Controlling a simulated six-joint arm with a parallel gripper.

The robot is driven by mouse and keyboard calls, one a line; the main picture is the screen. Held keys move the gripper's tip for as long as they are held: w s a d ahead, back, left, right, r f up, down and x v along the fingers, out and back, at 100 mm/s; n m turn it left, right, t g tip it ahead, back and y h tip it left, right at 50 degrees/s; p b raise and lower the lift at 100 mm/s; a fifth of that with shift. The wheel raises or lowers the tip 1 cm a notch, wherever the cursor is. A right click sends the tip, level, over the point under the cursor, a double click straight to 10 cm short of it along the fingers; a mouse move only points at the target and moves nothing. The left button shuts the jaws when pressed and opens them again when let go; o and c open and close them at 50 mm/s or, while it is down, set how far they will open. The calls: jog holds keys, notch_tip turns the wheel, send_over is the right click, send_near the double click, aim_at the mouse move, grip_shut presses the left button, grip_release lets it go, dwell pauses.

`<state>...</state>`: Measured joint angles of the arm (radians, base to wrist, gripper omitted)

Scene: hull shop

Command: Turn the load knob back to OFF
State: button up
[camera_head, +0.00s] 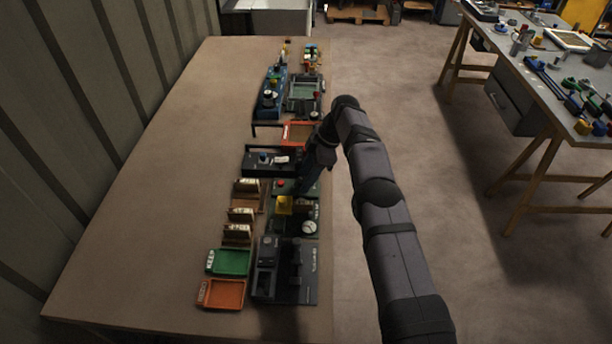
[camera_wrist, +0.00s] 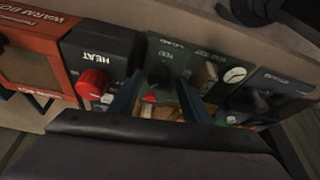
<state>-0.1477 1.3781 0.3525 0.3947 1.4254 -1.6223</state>
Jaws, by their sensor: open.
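A green panel (camera_wrist: 205,63) in the wrist view carries small white lettering too blurred to read surely. A dark knob (camera_wrist: 158,74) sits on it, with a red part (camera_wrist: 150,97) close below; I take the dark knob for the load knob, but its setting cannot be read. My gripper (camera_wrist: 161,84) is open, its two bluish fingers either side of the dark knob in this view; contact cannot be told. In the head view my gripper (camera_head: 308,183) is over the green panel, covering part of it.
A red HEAT knob (camera_wrist: 93,83) on a dark panel and an orange warm box (camera_wrist: 32,62) adjoin on the left. A white round gauge (camera_wrist: 235,74) is on the right. The brown bench (camera_head: 150,190) is clear on its left side.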

jog(key=shift+w+r, duration=0.15)
jog(key=shift+r, duration=0.05)
jog(key=p+v, duration=0.2)
jog(key=v, duration=0.3)
jog(key=shift+r, duration=0.2)
jog(key=shift+p+v, duration=0.8)
jog(key=shift+p, duration=0.1)
jog(key=shift+f, duration=0.1)
